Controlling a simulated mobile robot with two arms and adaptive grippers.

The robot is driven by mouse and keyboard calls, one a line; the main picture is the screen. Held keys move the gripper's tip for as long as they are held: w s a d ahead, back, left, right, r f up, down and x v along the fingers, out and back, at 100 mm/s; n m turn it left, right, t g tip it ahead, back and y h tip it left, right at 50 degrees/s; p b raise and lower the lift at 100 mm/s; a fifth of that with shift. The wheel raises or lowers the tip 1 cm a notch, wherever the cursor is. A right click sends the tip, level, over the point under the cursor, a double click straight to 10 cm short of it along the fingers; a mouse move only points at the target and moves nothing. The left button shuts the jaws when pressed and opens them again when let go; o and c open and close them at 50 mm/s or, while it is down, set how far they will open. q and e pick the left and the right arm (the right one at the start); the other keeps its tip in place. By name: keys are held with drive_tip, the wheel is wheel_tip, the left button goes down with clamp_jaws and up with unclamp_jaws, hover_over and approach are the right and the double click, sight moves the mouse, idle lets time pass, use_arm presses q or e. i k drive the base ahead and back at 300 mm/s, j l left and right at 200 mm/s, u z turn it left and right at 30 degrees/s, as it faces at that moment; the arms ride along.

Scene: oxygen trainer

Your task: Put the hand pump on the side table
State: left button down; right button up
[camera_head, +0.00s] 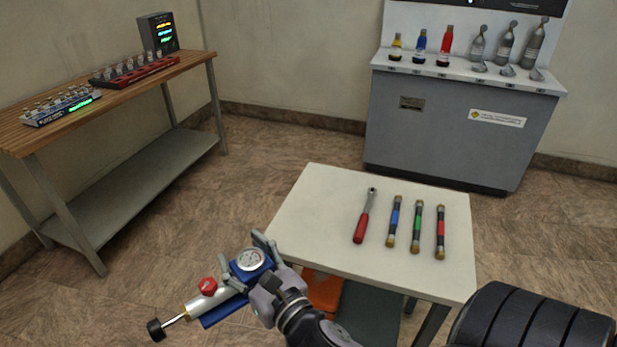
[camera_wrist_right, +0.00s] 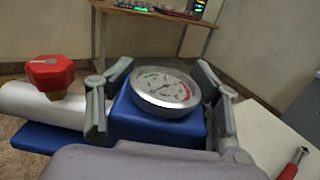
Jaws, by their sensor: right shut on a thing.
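The hand pump (camera_head: 210,297) has a silver barrel, a red knob, a blue body with a round gauge and a black-ended plunger handle. My right gripper (camera_head: 249,270) is shut on its blue gauge body, left of the side table's front left corner. In the right wrist view the fingers stand on both sides of the blue body (camera_wrist_right: 158,124), with the gauge facing up. The pump is clear of the tabletop. The side table (camera_head: 315,215) has a white top. My left gripper is not in view.
On the side table lie a red-handled ratchet (camera_head: 365,216) and blue, green and red banded tubes (camera_head: 417,226). The tabletop's left part is bare. A wooden workbench (camera_head: 190,64) stands at the left, a grey cabinet (camera_head: 440,130) with bottles at the back.

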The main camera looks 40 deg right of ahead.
sight(323, 203)
drive_tip(key=i+j+z, duration=0.15)
drive_tip(key=i, duration=0.3)
drive_tip(key=i+j+z, duration=0.1)
drive_tip(key=i, duration=0.35)
drive_tip(key=i+j+z, duration=0.1)
drive_tip(key=i+z, duration=0.2)
drive_tip(key=z, duration=0.15)
drive_tip(key=i+j+z, duration=0.2)
drive_tip(key=z, duration=0.2)
drive_tip(key=i+j+z, duration=0.25)
drive_tip(key=z, duration=0.2)
drive_tip(key=i+j+z, duration=0.15)
drive_tip(key=j+z, duration=0.3)
drive_tip(key=i+j+z, duration=0.25)
drive_tip(key=j+z, duration=0.25)
drive_tip(key=j, duration=0.15)
drive_tip(key=i+j+z, duration=0.25)
drive_tip(key=j, duration=0.15)
drive_tip(key=k+l, duration=0.05)
drive_tip(key=k, duration=0.05)
